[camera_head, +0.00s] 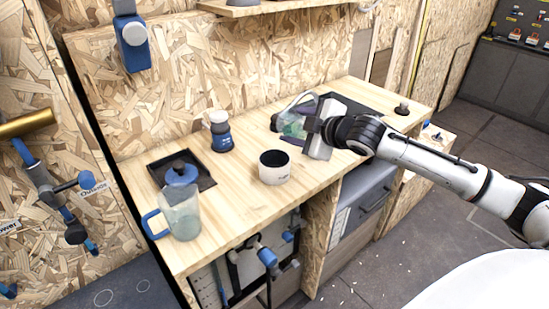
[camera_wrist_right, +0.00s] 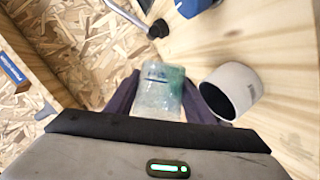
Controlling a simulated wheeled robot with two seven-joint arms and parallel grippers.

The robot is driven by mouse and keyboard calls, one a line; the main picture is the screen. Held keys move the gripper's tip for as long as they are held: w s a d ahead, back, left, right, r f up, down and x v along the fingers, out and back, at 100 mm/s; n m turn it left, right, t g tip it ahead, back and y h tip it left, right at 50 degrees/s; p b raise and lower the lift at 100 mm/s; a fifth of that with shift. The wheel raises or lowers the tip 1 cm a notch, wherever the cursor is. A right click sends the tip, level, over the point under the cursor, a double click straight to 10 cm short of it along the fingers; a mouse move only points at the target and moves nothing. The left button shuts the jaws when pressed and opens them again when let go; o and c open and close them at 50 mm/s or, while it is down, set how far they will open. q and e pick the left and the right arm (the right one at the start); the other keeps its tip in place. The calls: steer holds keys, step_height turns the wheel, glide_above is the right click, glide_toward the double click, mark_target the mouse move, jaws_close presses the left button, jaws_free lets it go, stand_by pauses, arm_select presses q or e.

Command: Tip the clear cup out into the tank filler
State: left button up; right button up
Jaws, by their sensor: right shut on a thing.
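The clear cup (camera_head: 293,123) is between the fingers of my right gripper (camera_head: 308,128), which is shut on it. It holds something green and looks tilted in the head view; its height above the counter is hard to judge. In the right wrist view the cup (camera_wrist_right: 158,92) sits between the dark fingers. A pale round open vessel with a dark inside (camera_head: 274,174), apparently the tank filler, stands on the counter left of the cup. Its lettering is too small to read. It also shows right of the cup in the wrist view (camera_wrist_right: 236,88). My left gripper is out of view.
A blue-and-white container (camera_head: 221,134) stands behind. A dark panel (camera_head: 365,113) lies right. Bare wood surrounds the vessel.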

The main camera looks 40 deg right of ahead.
steer(key=shift+f+n+h, duration=0.4)
steer(key=shift+f, duration=0.05)
steer(key=shift+r, duration=0.2)
steer(key=shift+a+r+n+h, duration=0.1)
steer(key=shift+r+n+h, duration=0.1)
steer(key=shift+n+h, duration=0.3)
steer(key=shift+f+n+t, duration=0.2)
steer(key=shift+n+t, duration=0.1)
steer(key=shift+n, duration=0.1)
steer(key=shift+a+f+h+b, duration=0.1)
steer(key=shift+f+h+b, duration=0.2)
steer(key=shift+b, duration=0.75)
steer(key=shift+r+n, duration=0.1)
steer(key=shift+n, duration=0.2)
steer(key=shift+s+a+r+n+t+h+b, duration=0.15)
steer(key=shift+a+r+n+t+h+b, duration=0.2)
steer(key=shift+a+n+b, duration=0.4)
